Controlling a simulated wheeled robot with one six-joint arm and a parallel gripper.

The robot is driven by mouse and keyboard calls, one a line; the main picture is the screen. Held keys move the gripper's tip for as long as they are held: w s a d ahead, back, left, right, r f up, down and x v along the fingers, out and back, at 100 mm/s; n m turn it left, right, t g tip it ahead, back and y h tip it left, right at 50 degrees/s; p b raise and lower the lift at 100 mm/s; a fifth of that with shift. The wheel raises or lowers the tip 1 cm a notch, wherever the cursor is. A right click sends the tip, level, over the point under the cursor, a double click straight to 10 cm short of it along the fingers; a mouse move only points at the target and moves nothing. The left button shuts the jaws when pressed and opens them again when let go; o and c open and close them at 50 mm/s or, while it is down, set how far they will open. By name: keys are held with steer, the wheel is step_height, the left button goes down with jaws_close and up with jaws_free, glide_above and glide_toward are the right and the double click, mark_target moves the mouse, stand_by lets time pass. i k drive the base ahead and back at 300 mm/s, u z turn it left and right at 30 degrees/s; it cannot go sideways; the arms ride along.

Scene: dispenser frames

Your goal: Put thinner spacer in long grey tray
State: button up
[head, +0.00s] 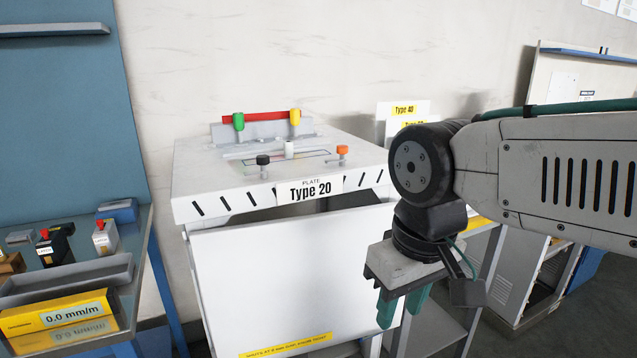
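A long grey tray (66,284) lies along the front of the blue side table at the left. No spacer can be told for certain in this view, so I cannot say which one is thinner. My gripper (403,305) hangs in front of the right part of the white cabinet, pointing down. Its two green fingers are apart, and nothing shows between them. It is far to the right of the grey tray.
A white cabinet (262,262) labelled "Type 20" stands in the middle, with coloured knobs and a red bar (266,117) on top. The blue table (130,238) holds small blocks and a yellow "0.0 mm/m" level (58,314). More "Type 40" equipment (404,109) stands behind my arm.

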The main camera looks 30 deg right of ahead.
mark_target(70, 280)
steer(key=k, duration=0.5)
steer(key=u, duration=1.6)
steer(key=i, duration=0.95)
steer(key=z, duration=1.7)
